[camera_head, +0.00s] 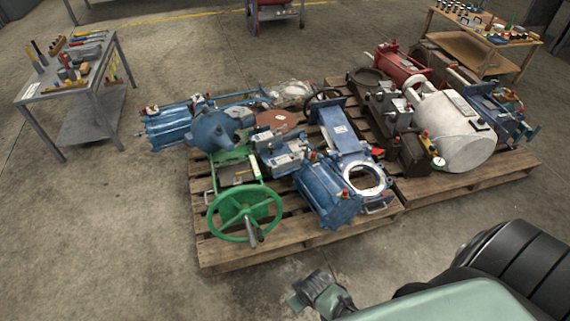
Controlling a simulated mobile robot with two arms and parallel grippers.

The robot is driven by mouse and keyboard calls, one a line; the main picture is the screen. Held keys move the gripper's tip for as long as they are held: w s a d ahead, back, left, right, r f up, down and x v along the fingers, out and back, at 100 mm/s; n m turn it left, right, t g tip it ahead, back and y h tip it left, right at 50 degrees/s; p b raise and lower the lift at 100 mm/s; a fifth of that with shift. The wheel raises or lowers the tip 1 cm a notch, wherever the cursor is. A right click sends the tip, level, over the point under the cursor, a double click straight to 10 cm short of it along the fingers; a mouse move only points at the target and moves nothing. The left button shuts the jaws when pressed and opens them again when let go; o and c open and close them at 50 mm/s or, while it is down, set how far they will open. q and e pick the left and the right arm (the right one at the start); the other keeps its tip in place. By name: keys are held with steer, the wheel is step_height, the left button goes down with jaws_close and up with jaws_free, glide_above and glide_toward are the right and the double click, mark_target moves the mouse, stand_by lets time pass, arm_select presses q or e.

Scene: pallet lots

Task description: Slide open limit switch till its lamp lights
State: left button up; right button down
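I cannot single out the limit switch or a lit lamp at this size. Small boxy fittings sit among the valves, such as a grey box (287,158) on a blue valve left of centre and a grey box (396,106) on the right-hand valves. Small red and yellow parts show there, including a red-topped part (425,135) beside a dark box; I cannot tell whether any is a lamp. Only grey-green and black parts of my own body show at the bottom right.
Wooden pallets (222,252) carry the valves, with a green handwheel (245,213) at the front left. A metal table (95,80) with tools stands at the left. A wooden table (512,43) with small parts stands at the back right. The floor in front and left is clear.

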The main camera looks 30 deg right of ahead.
arm_select(q)
steer(key=shift+s+d+r+p, duration=0.1)
steer(key=shift+s+r+p, duration=0.15)
steer(key=shift+s, duration=0.15)
steer(key=shift+s+r+p, duration=0.1)
steer(key=shift+s+p, duration=0.15)
steer(key=shift+s, duration=0.15)
arm_select(e)
steer(key=shift+w, duration=0.4)
steer(key=c, duration=0.7)
jaws_free()
arm_select(q)
steer(key=s+d+r+p, duration=0.3)
steer(key=r+p, duration=0.6)
steer(key=shift+d+g, duration=0.15)
steer(key=shift+g, duration=0.25)
arm_select(e)
steer(key=shift+v, duration=3.95)
